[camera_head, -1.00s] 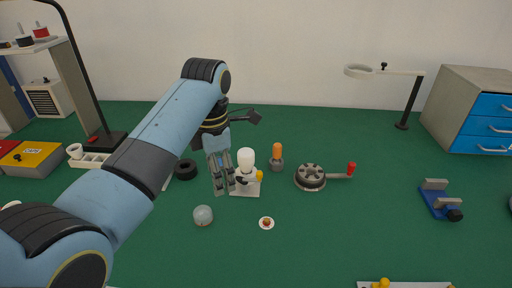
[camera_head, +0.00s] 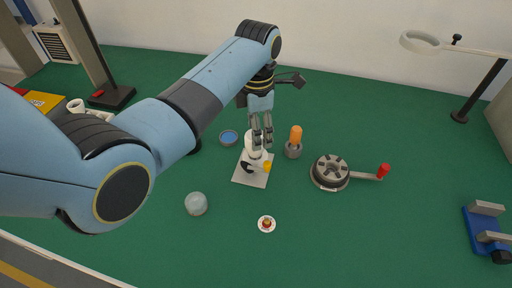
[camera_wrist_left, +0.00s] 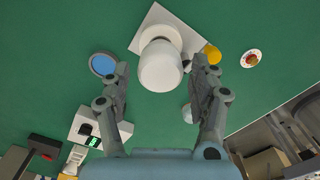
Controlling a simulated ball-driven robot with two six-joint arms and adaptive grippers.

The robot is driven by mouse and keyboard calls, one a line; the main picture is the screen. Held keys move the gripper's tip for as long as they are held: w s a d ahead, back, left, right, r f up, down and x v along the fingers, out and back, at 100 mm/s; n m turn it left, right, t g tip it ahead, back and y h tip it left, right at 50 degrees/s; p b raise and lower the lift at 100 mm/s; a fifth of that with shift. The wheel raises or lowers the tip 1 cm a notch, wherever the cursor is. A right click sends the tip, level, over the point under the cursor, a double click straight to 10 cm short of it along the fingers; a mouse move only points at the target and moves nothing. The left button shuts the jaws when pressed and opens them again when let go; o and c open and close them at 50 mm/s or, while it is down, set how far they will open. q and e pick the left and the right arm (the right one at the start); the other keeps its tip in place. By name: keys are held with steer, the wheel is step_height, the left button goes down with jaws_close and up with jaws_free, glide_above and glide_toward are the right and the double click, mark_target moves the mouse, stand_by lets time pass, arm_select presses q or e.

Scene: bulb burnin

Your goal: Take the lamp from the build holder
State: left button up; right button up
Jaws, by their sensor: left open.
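The lamp is a white bulb (camera_head: 250,146), upright in the build holder (camera_head: 258,181), a pale square plate with a clamp and a yellow knob. My left gripper (camera_head: 262,146) is open, pointing down at the lamp, and its fingers hide part of the bulb. In the left wrist view the lamp (camera_wrist_left: 160,68) lies between the two spread finger lines of my left gripper (camera_wrist_left: 160,72), with a visible gap on each side. I cannot tell whether the fingertips reach down past its top. My right gripper is not in view.
An orange-topped piece in a grey socket (camera_head: 294,145) stands close right of the holder. A round dish with a blue inside (camera_head: 229,138) is close left. A crank fixture (camera_head: 331,172), a clear dome (camera_head: 196,204) and a small white disc (camera_head: 267,224) stand around on green.

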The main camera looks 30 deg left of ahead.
arm_select(q)
steer(key=f, duration=0.4)
steer(key=shift+s+a+f, duration=0.2)
steer(key=shift+s+f, duration=0.1)
steer(key=shift+f, duration=0.25)
steer(key=shift+c, duration=0.6)
steer(key=c, duration=0.8)
step_height(320, 180, up, 10)
steer(key=shift+r+p, duration=0.2)
steer(key=shift+p, duration=0.35)
step_height(320, 180, up, 4)
steer(key=p, duration=0.5)
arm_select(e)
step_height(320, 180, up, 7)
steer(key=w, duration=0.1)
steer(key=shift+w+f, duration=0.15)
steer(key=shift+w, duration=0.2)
